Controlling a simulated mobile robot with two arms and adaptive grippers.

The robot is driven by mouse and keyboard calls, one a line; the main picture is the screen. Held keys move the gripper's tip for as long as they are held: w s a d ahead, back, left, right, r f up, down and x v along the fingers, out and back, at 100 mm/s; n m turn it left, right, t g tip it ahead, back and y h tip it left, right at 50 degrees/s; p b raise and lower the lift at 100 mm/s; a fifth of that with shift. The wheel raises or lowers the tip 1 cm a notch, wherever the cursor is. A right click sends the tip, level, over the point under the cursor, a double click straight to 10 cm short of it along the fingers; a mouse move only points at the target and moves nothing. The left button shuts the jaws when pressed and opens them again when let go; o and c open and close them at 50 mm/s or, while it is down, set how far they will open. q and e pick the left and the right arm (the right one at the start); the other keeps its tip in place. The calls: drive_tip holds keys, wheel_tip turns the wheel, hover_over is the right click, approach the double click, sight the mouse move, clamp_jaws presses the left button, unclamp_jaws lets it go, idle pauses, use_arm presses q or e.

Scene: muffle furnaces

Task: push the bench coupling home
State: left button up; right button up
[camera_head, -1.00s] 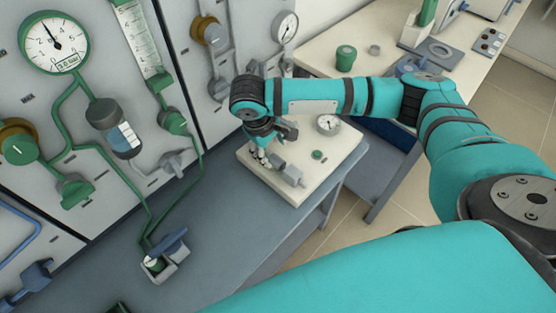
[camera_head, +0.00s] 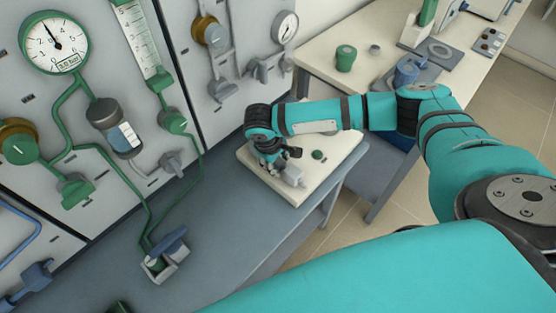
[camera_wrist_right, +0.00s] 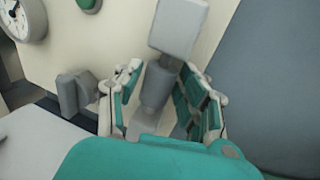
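The grey bench coupling, with a square block (camera_head: 295,177) at its near end, lies on the cream board. In the right wrist view the block (camera_wrist_right: 178,28) is at the top, and a darker grey cylinder (camera_wrist_right: 157,85) runs down from it. My right gripper (camera_head: 276,160) is low over the board at the coupling. In the wrist view its fingers (camera_wrist_right: 160,90) stand on either side of the cylinder, with a narrow gap at the left one; firm contact is not visible. The coupling's far end is hidden by the gripper. My left gripper is out of view.
A panel with pipes and gauges (camera_head: 55,42) stands at the left. A small grey holder (camera_head: 165,262) is on the near bench.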

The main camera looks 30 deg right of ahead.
clamp_jaws()
drive_tip(key=shift+w+a, duration=0.3)
drive_tip(key=shift+w, duration=0.55)
drive_tip(key=shift+w+a, duration=0.3)
drive_tip(key=shift+w, duration=0.5)
drive_tip(key=shift+r, duration=0.1)
drive_tip(key=shift+c, duration=0.2)
unclamp_jaws()
drive_tip(key=o, duration=0.5)
drive_tip(key=shift+w, duration=0.1)
drive_tip(key=shift+c, duration=0.2)
drive_tip(key=v, duration=1.2)
